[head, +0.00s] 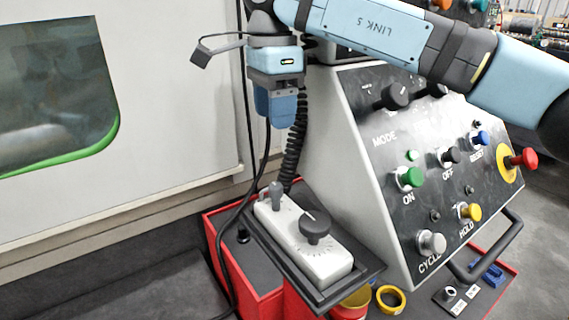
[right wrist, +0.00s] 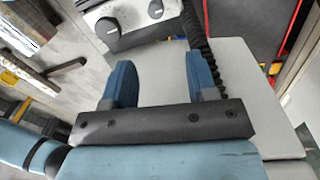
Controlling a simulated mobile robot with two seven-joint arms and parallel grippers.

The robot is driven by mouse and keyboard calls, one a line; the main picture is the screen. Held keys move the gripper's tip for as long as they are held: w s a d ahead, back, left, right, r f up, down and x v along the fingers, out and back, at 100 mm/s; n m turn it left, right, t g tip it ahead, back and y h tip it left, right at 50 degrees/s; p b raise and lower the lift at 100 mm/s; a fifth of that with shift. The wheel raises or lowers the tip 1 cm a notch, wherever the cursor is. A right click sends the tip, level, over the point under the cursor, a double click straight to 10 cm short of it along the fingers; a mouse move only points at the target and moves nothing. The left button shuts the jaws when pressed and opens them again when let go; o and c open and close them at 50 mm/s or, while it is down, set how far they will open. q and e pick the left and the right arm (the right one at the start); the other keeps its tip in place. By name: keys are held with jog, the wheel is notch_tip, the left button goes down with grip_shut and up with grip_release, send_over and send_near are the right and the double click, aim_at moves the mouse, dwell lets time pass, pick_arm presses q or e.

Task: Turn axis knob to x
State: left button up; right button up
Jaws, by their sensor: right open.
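A white hand pendant (head: 325,262) lies on a dark tray above the red cart. It carries a large black round knob (head: 315,227) with tick marks around it and a smaller grey knob (head: 277,192) near its far end. I cannot read which one is the axis knob. In the right wrist view the black knob (right wrist: 107,29) and the grey knob (right wrist: 155,9) show at the top, beyond the fingers. My right gripper (head: 277,118) is open and empty, pointing down above the pendant, apart from both knobs. My left gripper is out of view.
A sloped control panel (head: 425,130) with several buttons and a red mushroom button (head: 523,158) stands right of the pendant. A black coiled cable (head: 294,145) hangs close beside my gripper. A yellow ring (head: 390,299) lies at the front. A machine wall (head: 150,150) is at left.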

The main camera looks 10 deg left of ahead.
aim_at(276, 185)
jog(key=f+p, duration=0.1)
jog(key=f, duration=0.3)
jog(key=f+p, duration=0.1)
jog(key=f, duration=0.3)
jog(key=s+f+p, duration=0.1)
jog(key=f, duration=0.3)
jog(key=shift+s+d+p, duration=0.1)
jog(key=shift+d+p, duration=0.05)
jog(key=shift+p, duration=0.15)
jog(key=shift+f, duration=0.6)
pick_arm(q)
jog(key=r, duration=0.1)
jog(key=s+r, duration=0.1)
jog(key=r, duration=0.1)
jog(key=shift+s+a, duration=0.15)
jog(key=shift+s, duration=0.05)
